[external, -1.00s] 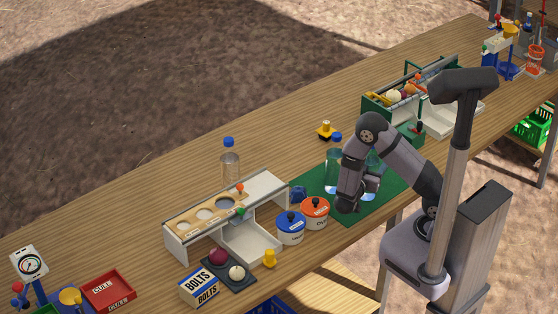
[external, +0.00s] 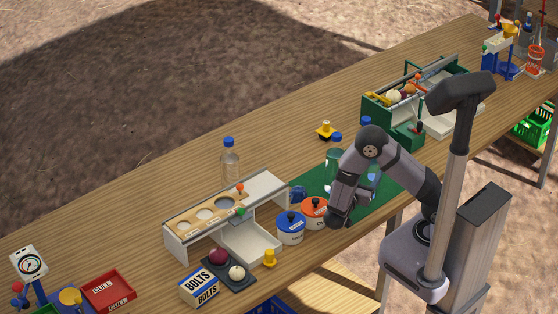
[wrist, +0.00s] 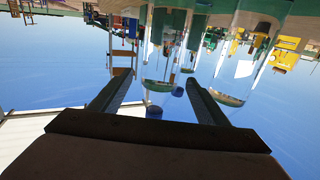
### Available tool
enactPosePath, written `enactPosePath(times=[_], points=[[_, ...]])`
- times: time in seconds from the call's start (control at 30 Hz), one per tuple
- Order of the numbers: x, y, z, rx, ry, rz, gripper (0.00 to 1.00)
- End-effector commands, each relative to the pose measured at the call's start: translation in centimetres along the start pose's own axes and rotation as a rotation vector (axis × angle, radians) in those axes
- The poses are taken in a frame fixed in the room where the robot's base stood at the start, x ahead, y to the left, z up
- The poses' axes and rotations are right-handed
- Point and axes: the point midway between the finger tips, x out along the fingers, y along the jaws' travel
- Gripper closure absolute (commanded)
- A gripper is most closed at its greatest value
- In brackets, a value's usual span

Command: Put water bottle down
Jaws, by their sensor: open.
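A clear water bottle with a blue cap (external: 333,163) stands upright on the green mat (external: 392,196). A second clear bottle (external: 372,184) stands beside it on the right, mostly hidden behind my arm. A third bottle (external: 230,162) stands on the bare table at left. My gripper (external: 338,218) is low at the mat's front edge, on the near side of the bottles. The wrist view is upside down; my open gripper (wrist: 159,77) shows a bottle (wrist: 165,60) beyond and between its fingers, and another bottle (wrist: 238,65) to the right. Nothing appears gripped.
An orange-lidded pot (external: 314,212) and a blue-lidded pot (external: 291,228) stand just left of my gripper. A white sorting stand (external: 264,188) is further left. A green toolbox (external: 376,108) stands behind right. A small yellow object (external: 326,130) is at the back.

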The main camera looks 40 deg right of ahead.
Motion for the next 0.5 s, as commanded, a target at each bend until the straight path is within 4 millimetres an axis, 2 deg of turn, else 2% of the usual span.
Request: enactPosePath(times=[0.03, 0.2, 0.5], points=[[-0.9, -0.2, 0.2, 0.002, -0.001, -0.005, 0.31], [-3.0, -0.1, 0.1, 0.001, 0.000, -0.003, 0.31], [-4.2, 0.0, 0.0, 0.000, 0.000, 0.000, 0.31]])
